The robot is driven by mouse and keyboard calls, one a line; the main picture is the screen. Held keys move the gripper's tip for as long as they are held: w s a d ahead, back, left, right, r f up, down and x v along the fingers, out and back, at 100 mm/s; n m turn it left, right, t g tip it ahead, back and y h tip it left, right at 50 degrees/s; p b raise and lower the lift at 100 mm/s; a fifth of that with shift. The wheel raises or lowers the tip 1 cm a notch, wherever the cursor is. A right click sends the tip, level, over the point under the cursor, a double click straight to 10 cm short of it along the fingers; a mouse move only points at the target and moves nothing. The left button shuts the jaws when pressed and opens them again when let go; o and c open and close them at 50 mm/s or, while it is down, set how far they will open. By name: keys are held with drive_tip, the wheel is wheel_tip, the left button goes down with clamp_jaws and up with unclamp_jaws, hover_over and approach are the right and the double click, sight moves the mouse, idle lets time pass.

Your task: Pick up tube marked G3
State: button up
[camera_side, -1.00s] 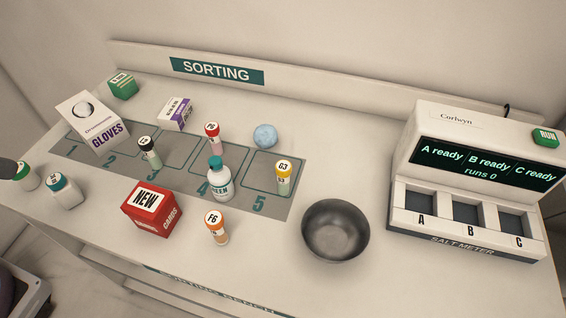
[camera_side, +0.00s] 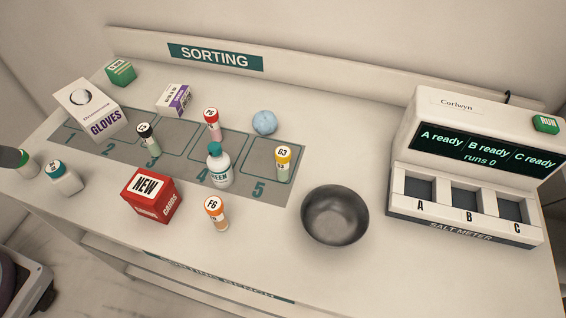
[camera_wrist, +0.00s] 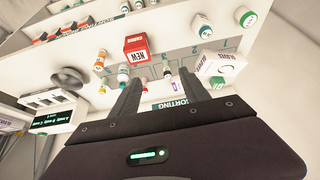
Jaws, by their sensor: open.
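The tube marked G3 (camera_side: 283,165) has a yellow cap and stands upright on square 5 of the grey mat in the side view. In the wrist view it appears to be the small yellow-capped tube (camera_wrist: 103,88) left of my fingers, its label too small to read. My gripper (camera_wrist: 157,90) is open and empty, its two dark fingers apart over the bench. The tube stands clear of the fingers.
A metal bowl (camera_side: 335,215) stands right of G3, and a blue ball (camera_side: 264,122) lies behind it. A green-capped bottle (camera_side: 217,165), tube F6 (camera_side: 216,213) and a red box (camera_side: 151,195) are left of it. The salt meter (camera_side: 470,170) stands at right.

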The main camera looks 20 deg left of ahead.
wheel_tip(320, 180, up, 5)
drive_tip(key=w+d+r+m+t+h, duration=0.1)
drive_tip(key=w+d+m+t, duration=0.1)
drive_tip(key=w+d, duration=0.35)
drive_tip(key=w+d+m+t+h, duration=0.1)
drive_tip(key=w+d, duration=0.1)
drive_tip(key=w, duration=0.7)
drive_tip(key=m+t+h, duration=0.2)
drive_tip(key=m+h, duration=0.3)
drive_tip(key=h, duration=0.1)
hover_over(278, 155)
drive_tip(key=s+a, duration=0.2)
drive_tip(key=f, duration=2.5)
drive_tip(key=shift+d+f, duration=0.2)
drive_tip(key=shift+f, duration=0.1)
drive_tip(key=x, duration=0.6)
drive_tip(key=shift+w+d+f, duration=0.1)
drive_tip(key=shift+w+d, duration=0.05)
drive_tip(key=shift+w+d+f, duration=0.15)
drive_tip(key=shift+w+d, duration=0.05)
drive_tip(key=shift+w, duration=0.05)
clamp_jaws()
